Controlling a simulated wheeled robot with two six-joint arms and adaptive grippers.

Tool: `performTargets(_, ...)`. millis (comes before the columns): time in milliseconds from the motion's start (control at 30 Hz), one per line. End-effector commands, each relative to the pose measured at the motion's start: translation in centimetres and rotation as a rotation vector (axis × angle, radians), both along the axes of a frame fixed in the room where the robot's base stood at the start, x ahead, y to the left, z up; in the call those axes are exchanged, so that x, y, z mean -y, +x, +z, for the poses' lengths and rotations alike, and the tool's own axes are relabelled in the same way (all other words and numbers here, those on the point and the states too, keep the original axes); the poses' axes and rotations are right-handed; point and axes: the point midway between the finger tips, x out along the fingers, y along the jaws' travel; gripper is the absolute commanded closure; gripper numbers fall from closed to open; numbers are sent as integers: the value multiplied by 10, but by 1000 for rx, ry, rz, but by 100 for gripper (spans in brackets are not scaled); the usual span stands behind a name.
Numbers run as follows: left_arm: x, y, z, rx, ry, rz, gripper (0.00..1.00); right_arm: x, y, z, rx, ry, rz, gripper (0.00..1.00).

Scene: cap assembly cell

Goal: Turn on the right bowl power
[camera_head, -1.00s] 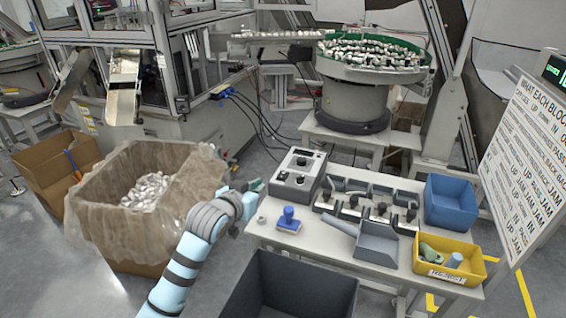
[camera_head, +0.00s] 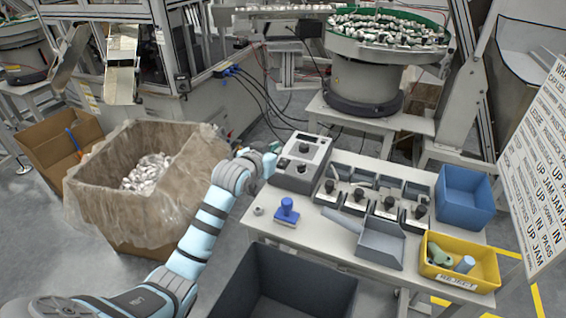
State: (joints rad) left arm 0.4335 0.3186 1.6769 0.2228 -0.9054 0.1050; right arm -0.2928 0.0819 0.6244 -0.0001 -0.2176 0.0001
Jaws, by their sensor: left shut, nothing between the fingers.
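A grey control box (camera_head: 300,162) with dark round knobs and a small display stands at the back left corner of the table. Its power switch is too small to make out. The bowl feeder (camera_head: 365,82), with a green rim and many small caps in it, stands behind the table. My left gripper (camera_head: 271,150) is shut and empty, at the left side of the control box near its upper part. I cannot tell whether it touches the box. My right gripper is not in view.
On the table (camera_head: 320,240) are a blue-handled stamp (camera_head: 287,211), a row of knobbed fixtures (camera_head: 385,205), a grey scoop (camera_head: 380,246), a blue bin (camera_head: 465,197) and a yellow bin (camera_head: 440,277). A dark crate (camera_head: 285,285) stands in front. A lined carton (camera_head: 105,205) stands left.

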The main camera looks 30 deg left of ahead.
Motion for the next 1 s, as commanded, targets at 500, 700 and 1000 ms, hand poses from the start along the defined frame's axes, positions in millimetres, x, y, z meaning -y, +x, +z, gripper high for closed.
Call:
performTargets(500,-3,42,-56,0,0,0,100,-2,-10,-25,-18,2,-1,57)
performTargets(700,-2,42,-58,0,1,0,100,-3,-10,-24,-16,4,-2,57)
performTargets(1000,14,47,-67,30,-4,-25,100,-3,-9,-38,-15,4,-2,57)
